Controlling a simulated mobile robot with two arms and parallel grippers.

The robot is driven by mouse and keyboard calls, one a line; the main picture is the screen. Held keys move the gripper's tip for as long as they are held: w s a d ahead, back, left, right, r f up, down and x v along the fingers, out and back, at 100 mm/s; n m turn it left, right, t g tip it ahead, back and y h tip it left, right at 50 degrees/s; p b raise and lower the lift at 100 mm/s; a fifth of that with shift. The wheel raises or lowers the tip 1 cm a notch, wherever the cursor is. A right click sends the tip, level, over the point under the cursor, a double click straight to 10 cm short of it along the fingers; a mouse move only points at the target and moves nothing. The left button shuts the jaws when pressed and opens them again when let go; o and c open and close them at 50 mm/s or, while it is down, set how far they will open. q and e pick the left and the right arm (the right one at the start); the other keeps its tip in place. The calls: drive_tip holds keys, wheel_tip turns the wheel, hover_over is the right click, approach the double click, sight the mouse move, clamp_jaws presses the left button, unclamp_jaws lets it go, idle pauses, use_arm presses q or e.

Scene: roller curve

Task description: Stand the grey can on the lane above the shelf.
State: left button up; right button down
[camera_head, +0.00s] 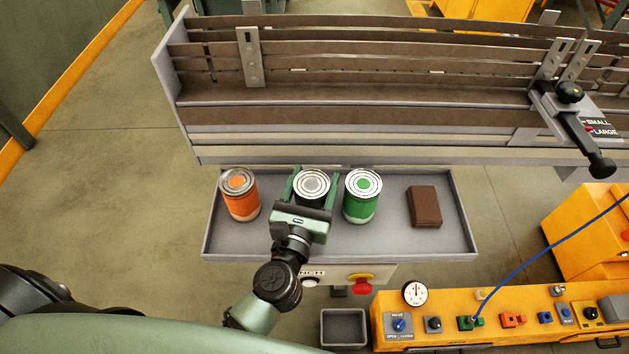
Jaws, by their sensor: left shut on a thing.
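The grey can (313,181) stands upright on the grey shelf (388,238), between an orange can and a green can. My left gripper (312,186) is shut on the grey can, with one finger on each side of it. The gripper and its wrist hide the can's lower front. The lane (370,95) runs above and behind the shelf as a long brown surface with slatted rails at its back. My right gripper is not in the picture.
The orange can (241,196) stands to the left and the green can (361,198) close to the right on the shelf. A brown block (425,206) lies at the shelf's right. A black lever (585,140) juts out at the lane's right end. The lane's left and middle are clear.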

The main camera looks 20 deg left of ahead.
use_arm(q)
drive_tip(key=o, duration=1.1)
drive_tip(key=shift+f, duration=0.2)
drive_tip(key=o, duration=0.4)
drive_tip(key=shift+r, duration=0.15)
